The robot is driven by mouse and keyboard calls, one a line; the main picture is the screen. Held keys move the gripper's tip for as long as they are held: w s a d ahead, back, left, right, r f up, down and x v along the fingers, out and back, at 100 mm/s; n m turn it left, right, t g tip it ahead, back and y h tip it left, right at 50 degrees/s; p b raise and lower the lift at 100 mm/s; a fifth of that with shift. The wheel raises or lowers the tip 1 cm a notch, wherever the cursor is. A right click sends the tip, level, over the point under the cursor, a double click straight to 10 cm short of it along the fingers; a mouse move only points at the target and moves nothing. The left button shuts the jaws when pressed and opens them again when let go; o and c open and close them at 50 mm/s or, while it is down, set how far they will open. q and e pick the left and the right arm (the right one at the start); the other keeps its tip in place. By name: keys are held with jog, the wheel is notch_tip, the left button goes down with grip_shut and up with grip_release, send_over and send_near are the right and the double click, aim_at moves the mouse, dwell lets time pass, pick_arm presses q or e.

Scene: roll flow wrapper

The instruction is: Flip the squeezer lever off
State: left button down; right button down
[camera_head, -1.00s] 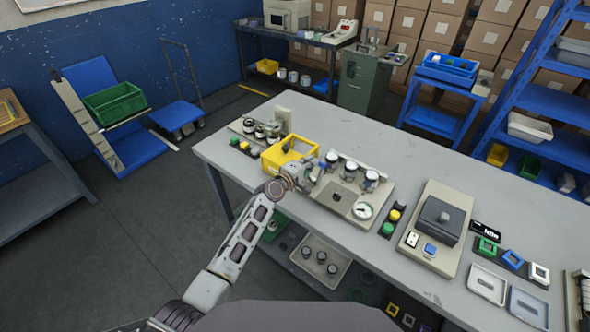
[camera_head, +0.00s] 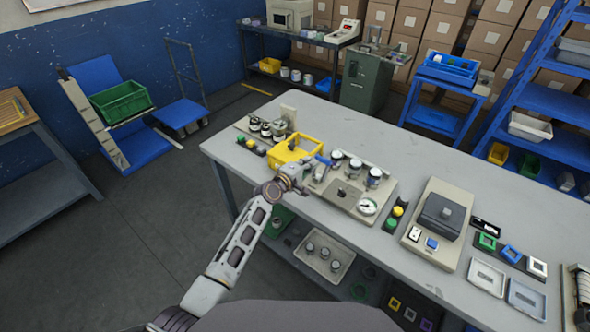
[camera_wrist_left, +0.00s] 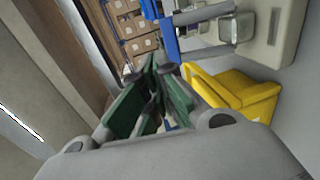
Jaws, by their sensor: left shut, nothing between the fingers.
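A light panel (camera_head: 348,205) with several knobs and a dial gauge lies on the long grey table. A small blue lever-like part (camera_head: 322,160) shows at its left end, just beyond my left gripper (camera_head: 308,172). In the left wrist view a blue bar (camera_wrist_left: 167,42) stands just past the fingertips, beside a grey metal cylinder. I cannot tell whether the fingers touch it. My left gripper, also in the left wrist view (camera_wrist_left: 155,75), is shut and empty, with dark green finger pads. My right gripper is out of view.
A yellow bin (camera_head: 288,152) stands close to the left of my gripper. A small green and yellow button box (camera_head: 395,217) and a beige machine (camera_head: 437,230) stand to the right. The table's front edge runs beneath my left arm.

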pick_arm(q)
jog(key=r+v, duration=0.2)
jog(key=v, duration=0.6)
dwell(0.4)
jog(key=shift+s+a, duration=0.1)
dwell(0.4)
